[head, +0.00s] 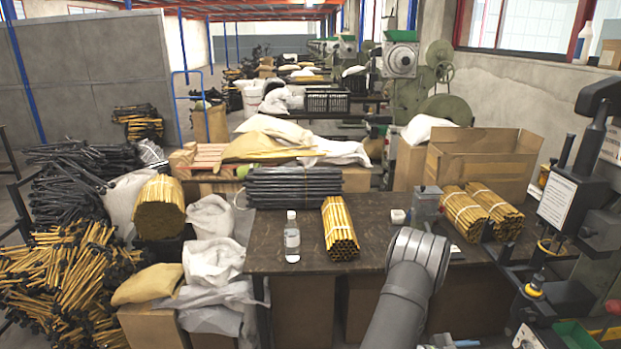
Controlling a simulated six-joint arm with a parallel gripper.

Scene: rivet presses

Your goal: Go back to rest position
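My grey arm (408,285) rises from the bottom edge of the head view, in front of the dark work table (290,225). Its rounded joint is near the table's front edge. My gripper does not show in this view, so I cannot see its fingers or whether it holds anything.
On the table are a clear bottle (291,238), a bundle of golden rods (340,230), dark rods (293,187), more golden bundles (481,210) and a grey box (427,205). A rivet press (575,190) stands at right. Rod piles (65,285) fill the left floor.

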